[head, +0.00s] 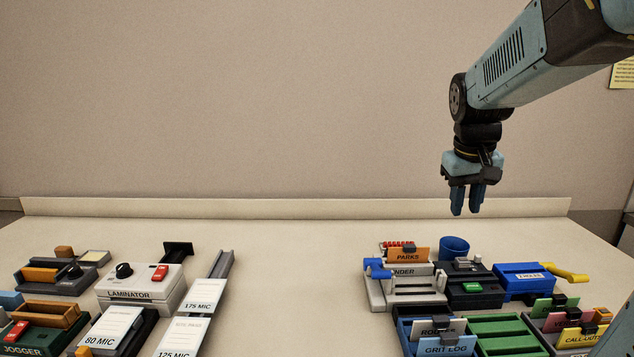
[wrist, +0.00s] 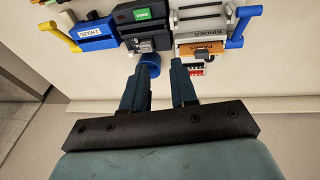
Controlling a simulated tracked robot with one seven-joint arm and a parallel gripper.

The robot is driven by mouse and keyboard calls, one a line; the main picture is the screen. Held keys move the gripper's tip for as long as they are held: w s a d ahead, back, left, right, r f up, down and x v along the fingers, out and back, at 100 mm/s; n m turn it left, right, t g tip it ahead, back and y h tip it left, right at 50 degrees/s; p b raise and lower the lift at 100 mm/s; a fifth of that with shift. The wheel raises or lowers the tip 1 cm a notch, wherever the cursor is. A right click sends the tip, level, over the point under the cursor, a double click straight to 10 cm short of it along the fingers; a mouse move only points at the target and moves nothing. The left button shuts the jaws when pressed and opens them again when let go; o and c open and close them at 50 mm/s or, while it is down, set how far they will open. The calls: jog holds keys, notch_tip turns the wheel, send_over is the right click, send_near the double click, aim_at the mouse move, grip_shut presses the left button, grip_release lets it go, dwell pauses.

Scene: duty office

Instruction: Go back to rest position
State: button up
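My gripper (head: 467,198) hangs above the back right part of the desk, fingers pointing down, well clear of the desk top. In the wrist view my gripper (wrist: 158,88) shows two dark blue fingers held apart with nothing between them. A blue cup (head: 454,248) stands on the desk below; in the wrist view the cup (wrist: 149,65) is partly hidden behind one finger. The arm reaches in from the upper right.
The desk (head: 300,260) is bare in the middle. A laminator (head: 140,287) and a jogger (head: 40,335) stand left. A binder (head: 410,287), a blue punch with yellow handle (head: 525,280) and green trays (head: 505,335) stand right. A low ledge (head: 290,208) runs along the back.

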jog(key=s+a+t+y, duration=0.1)
jog(key=s+a+t, duration=0.2)
jog(key=s, duration=1.1)
jog(key=shift+a+f+y, duration=0.4)
jog(key=shift+a, duration=0.8)
